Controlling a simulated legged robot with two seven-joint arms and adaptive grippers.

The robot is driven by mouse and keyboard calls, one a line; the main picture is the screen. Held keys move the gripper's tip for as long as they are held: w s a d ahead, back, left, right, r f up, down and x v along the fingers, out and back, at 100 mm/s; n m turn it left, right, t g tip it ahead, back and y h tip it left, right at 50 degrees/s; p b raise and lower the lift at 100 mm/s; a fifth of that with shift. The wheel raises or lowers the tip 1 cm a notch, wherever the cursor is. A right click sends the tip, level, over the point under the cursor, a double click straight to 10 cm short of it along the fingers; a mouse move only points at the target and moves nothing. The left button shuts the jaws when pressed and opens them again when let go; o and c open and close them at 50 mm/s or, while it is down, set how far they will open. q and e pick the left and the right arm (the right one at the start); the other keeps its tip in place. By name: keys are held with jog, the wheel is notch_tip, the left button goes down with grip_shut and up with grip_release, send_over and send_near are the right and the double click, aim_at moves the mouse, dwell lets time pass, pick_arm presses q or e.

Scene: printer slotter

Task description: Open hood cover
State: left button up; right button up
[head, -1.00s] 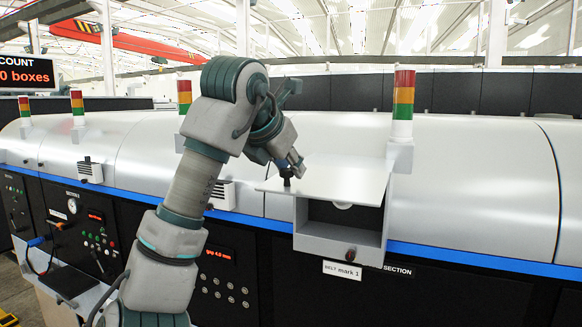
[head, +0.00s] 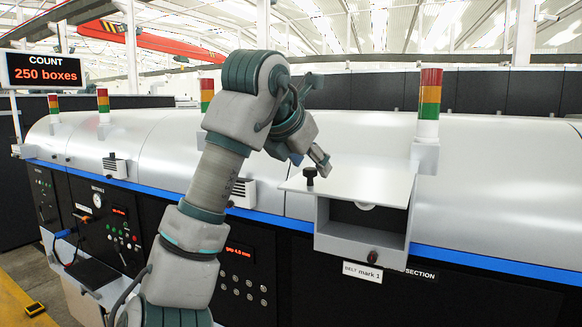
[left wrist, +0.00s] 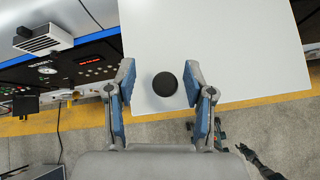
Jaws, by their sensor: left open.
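The hood cover (head: 355,182) is a flat white panel lying about level over a light grey box at the front of the machine. A black knob (head: 310,174) stands upright near its left front corner. My left gripper (head: 319,161) is open just above and behind the knob, with a small gap showing in the head view. In the left wrist view the knob (left wrist: 165,84) is seen from above between the two spread blue-padded fingers (left wrist: 160,92), touching neither. The cover (left wrist: 225,45) fills the upper middle there.
The box's front has a dark opening with a lower lip (head: 357,248) and a second dark knob (head: 372,257). A red-yellow-green signal light (head: 430,95) stands to the cover's right. Black control panels (head: 110,225) run along the machine's front.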

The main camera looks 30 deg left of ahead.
pick_arm(q)
jog(key=shift+v, duration=1.05)
jog(key=shift+s+d, duration=0.2)
jog(key=shift+s, duration=0.75)
jog(key=s, duration=0.9)
jog(key=shift+s+a, duration=0.25)
jog(key=shift+s, duration=0.15)
jog(key=shift+s+f, duration=0.1)
